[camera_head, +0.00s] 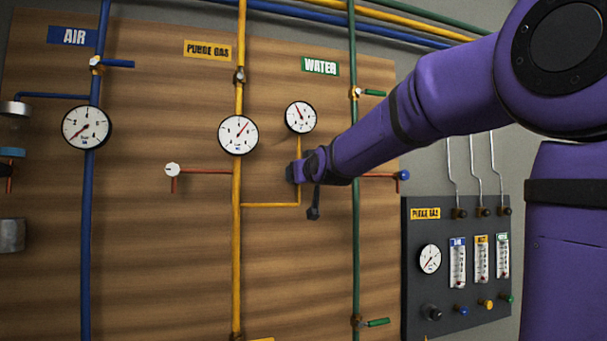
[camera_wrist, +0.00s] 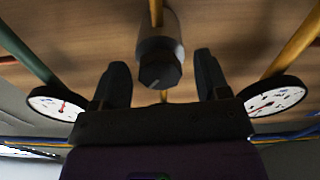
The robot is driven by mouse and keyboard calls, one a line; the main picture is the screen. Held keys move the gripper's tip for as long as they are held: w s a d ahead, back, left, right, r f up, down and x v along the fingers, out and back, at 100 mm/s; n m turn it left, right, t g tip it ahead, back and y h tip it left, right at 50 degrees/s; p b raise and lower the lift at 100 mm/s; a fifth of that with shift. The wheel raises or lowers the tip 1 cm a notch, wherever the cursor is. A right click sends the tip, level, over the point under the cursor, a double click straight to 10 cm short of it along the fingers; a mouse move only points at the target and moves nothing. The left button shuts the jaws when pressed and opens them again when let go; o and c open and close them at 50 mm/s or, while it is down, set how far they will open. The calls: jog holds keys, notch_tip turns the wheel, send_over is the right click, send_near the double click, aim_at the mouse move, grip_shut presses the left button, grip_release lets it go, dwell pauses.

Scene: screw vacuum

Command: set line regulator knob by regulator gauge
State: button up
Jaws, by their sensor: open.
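The regulator knob (camera_wrist: 160,73) is dark and faceted, on a grey round body (camera_wrist: 158,38) on the yellow pipework. My gripper (camera_wrist: 162,66) is open, with one finger on each side of the knob in the wrist view and visible gaps beside it. In the head view my gripper (camera_head: 304,184) is at the board below the small gauge, and the knob cannot be made out there. The small gauge (camera_head: 300,117), apparently the regulator gauge, has its red needle up and slightly left.
A larger gauge (camera_head: 238,135) sits on the yellow pipe to the left. The green water pipe (camera_head: 355,235) runs close by on the right. A dark flowmeter panel (camera_head: 455,268) stands lower right.

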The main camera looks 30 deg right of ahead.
jog(key=shift+w+d, duration=0.1)
jog(key=shift+w, duration=0.2)
jog(key=shift+c, duration=0.3)
jog(key=c, duration=0.9)
jog(key=shift+m, duration=0.4)
jog(key=m, duration=0.9)
jog(key=shift+m, duration=0.4)
